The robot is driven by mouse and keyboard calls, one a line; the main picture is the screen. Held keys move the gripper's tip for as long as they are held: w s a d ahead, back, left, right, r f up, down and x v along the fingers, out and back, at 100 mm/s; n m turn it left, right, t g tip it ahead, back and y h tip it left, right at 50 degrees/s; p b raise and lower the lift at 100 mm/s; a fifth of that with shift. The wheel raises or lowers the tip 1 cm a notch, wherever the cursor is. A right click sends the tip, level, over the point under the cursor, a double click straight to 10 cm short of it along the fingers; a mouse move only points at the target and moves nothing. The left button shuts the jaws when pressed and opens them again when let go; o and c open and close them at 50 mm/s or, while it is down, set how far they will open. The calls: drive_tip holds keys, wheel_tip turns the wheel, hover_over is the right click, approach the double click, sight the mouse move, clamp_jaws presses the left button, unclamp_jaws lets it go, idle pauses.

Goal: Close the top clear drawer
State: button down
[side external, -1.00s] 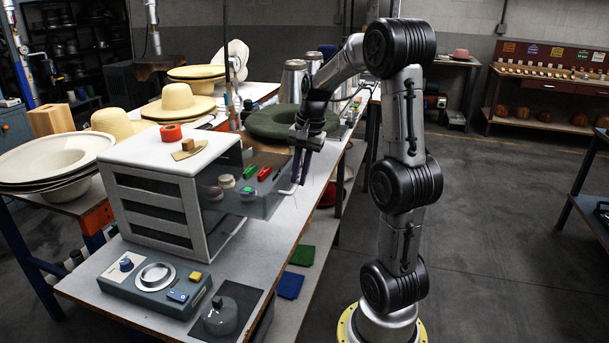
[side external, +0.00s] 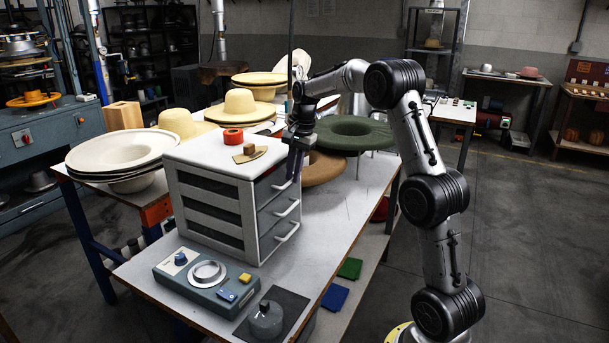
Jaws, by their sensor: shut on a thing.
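The white drawer cabinet (side external: 212,158) stands on the work table with its drawer fronts facing right. The top drawer (side external: 270,184) is in, and its front looks level with the two drawers below it. Its contents are hidden from this side. My gripper (side external: 293,177) points down at the top drawer's front, with its fingers shut on the top drawer handle (side external: 283,187). The fingers partly hide the handle and the drawer's far edge.
A red tape roll (side external: 233,136) and a small brown block (side external: 249,149) sit on the cabinet top. A green hat (side external: 352,127) and a brown hat (side external: 322,168) lie behind my gripper. A blue control box (side external: 207,280) stands in front.

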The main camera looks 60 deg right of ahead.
drive_tip(key=shift+w+r, duration=0.15)
drive_tip(key=shift+w, duration=0.15)
drive_tip(key=c, duration=1.2)
unclamp_jaws()
drive_tip(key=s+r, duration=0.1)
drive_tip(key=r, duration=0.8)
drive_tip(key=s+r, duration=0.1)
drive_tip(key=r, duration=0.3)
drive_tip(key=shift+s+r, duration=0.2)
drive_tip(key=shift+s, duration=0.15)
